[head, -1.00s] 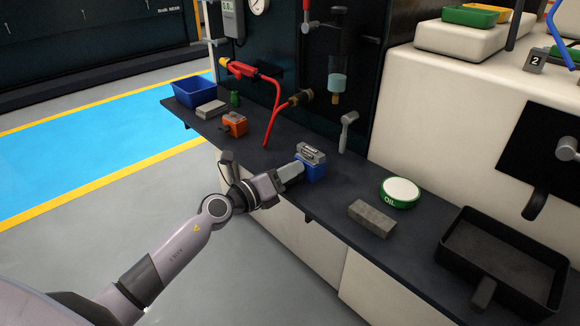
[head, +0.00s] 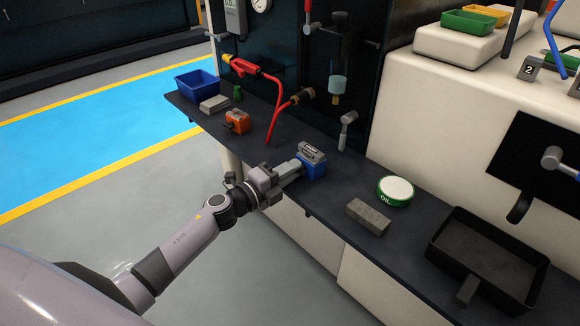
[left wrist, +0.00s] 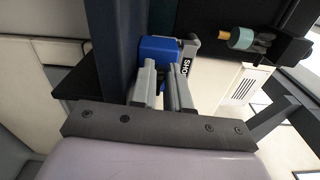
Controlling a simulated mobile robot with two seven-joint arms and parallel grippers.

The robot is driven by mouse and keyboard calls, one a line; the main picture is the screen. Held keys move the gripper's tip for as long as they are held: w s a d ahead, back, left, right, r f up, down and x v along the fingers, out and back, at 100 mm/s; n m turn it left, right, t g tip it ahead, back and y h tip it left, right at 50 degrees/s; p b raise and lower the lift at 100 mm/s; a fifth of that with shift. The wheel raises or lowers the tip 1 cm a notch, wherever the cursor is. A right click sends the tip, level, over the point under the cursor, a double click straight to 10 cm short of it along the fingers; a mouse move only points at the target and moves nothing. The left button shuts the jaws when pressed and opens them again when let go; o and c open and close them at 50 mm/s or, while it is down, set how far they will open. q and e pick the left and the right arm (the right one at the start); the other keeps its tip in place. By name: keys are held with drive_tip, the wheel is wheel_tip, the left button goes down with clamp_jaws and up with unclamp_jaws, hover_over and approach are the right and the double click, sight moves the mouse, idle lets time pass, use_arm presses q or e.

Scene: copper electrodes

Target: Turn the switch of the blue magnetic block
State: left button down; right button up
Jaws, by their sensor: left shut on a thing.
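The blue magnetic block (head: 312,168) stands on the dark bench, with a grey labelled part on its top. My left gripper (head: 297,166) reaches it from the left, its fingertips at the block's near side. In the left wrist view the block (left wrist: 158,48) shows blue beyond the fingers (left wrist: 160,85), with the grey part at its right. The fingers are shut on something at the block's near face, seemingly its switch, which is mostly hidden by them. My right gripper is not in view.
An orange block (head: 237,121) and a blue bin (head: 196,84) stand to the left on the bench. A green-and-white oil tin (head: 396,191), a grey block (head: 368,217) and a black tray (head: 440,250) lie to the right. A grey handle (head: 346,130) rises behind the blue block.

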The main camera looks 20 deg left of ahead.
use_arm(q)
drive_tip(key=shift+n, duration=0.5)
drive_tip(key=c, duration=1.2)
unclamp_jaws()
drive_tip(key=shift+f, duration=0.1)
drive_tip(key=shift+s+f, duration=0.1)
